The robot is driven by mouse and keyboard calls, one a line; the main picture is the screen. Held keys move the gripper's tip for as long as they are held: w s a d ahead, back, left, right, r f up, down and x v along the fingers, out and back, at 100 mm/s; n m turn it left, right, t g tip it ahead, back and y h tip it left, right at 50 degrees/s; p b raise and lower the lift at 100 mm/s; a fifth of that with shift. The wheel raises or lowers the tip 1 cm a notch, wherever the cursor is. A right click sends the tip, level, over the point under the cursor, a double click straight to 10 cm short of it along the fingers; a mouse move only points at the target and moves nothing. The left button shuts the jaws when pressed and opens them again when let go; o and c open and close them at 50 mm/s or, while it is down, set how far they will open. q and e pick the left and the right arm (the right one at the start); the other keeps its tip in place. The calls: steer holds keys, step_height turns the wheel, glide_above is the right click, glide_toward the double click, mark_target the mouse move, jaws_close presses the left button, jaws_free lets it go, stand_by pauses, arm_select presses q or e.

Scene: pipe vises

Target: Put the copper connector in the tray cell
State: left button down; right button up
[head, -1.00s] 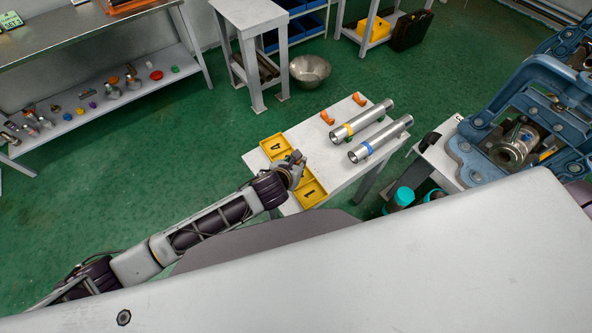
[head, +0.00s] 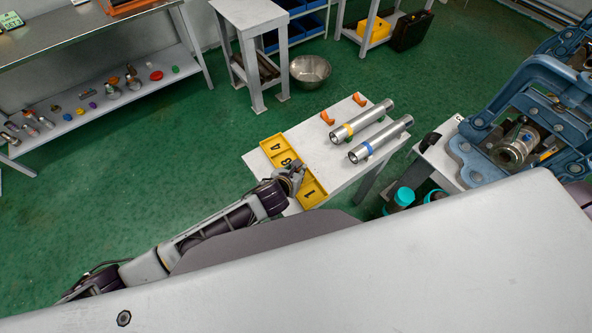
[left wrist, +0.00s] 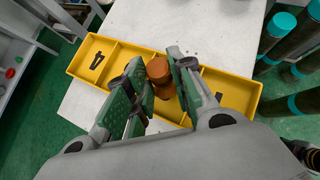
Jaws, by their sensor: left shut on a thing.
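The copper connector (left wrist: 160,78) is between the fingertips of my left gripper (left wrist: 155,85) in the left wrist view. The fingers are shut on it, and its round end points up out of the grip. The yellow tray (left wrist: 83,60) lies below, with a row of numbered cells. The connector is over the tray's middle cells; I cannot tell whether it touches the floor of one. The connector is not clear there. My right gripper is not in view.
The tray lies on a white table (head: 322,157). Two metal pipes, one with a yellow band (head: 362,121) and one with a blue band (head: 381,139), lie to its right, near two orange pieces (head: 327,117). A blue pipe vise (head: 520,120) stands further right.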

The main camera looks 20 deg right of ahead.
arm_select(q)
steer(key=c, duration=1.2)
jaws_free()
steer(key=shift+c, duration=0.2)
steer(key=shift+r, duration=0.1)
steer(key=v, duration=1.2)
steer(key=shift+d, duration=0.1)
